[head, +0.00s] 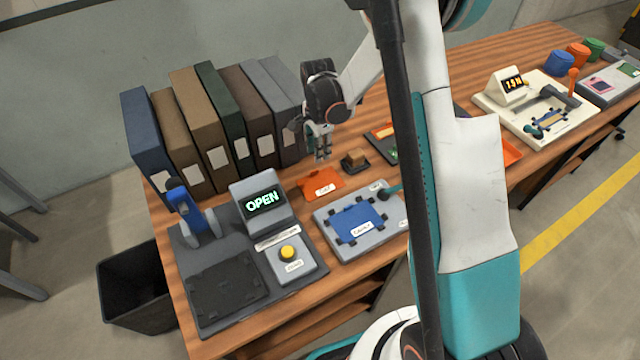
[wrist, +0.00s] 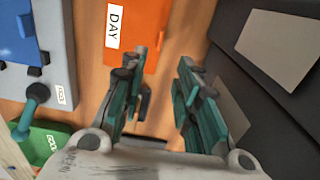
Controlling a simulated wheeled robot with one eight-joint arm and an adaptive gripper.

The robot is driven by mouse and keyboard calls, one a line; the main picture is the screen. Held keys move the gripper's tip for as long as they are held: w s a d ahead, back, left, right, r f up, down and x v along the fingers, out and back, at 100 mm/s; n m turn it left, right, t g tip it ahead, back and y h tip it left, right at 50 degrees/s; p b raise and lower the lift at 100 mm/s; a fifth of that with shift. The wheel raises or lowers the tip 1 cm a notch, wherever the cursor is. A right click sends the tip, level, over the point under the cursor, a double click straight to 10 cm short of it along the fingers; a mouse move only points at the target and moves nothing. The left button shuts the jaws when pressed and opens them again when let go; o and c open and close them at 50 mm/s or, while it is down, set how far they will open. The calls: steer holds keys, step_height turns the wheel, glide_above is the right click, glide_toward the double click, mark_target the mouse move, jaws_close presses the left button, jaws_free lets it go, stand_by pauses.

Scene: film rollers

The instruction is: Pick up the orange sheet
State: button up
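The orange sheet (head: 312,187) lies flat on the wooden desk, between the OPEN display unit and the grey board with the blue sheet. In the wrist view the orange sheet (wrist: 152,30) shows at the top with a white label reading DAY. My gripper (head: 322,157) points down just behind the sheet in the head view. In the wrist view my gripper (wrist: 163,68) has its two fingers apart with nothing between them. The left fingertip overlaps the sheet's near end; bare desk shows between the fingers. I cannot tell the height above the desk.
A row of upright binders (head: 207,128) stands close to the left of my gripper. A small brown block on a dark base (head: 355,160) sits to its right. The grey board with the blue sheet (head: 358,222) and the OPEN display (head: 262,203) flank the orange sheet.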

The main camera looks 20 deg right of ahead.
mark_target(321, 181)
steer(key=f+b, duration=0.1)
steer(key=f, duration=0.3)
steer(key=f+b, duration=0.1)
steer(key=f, duration=0.2)
steer(key=shift+s+a+f+b, duration=0.15)
steer(key=shift+a+f+b, duration=0.05)
steer(key=shift+f+b, duration=0.15)
steer(key=shift+r, duration=0.1)
jaws_close()
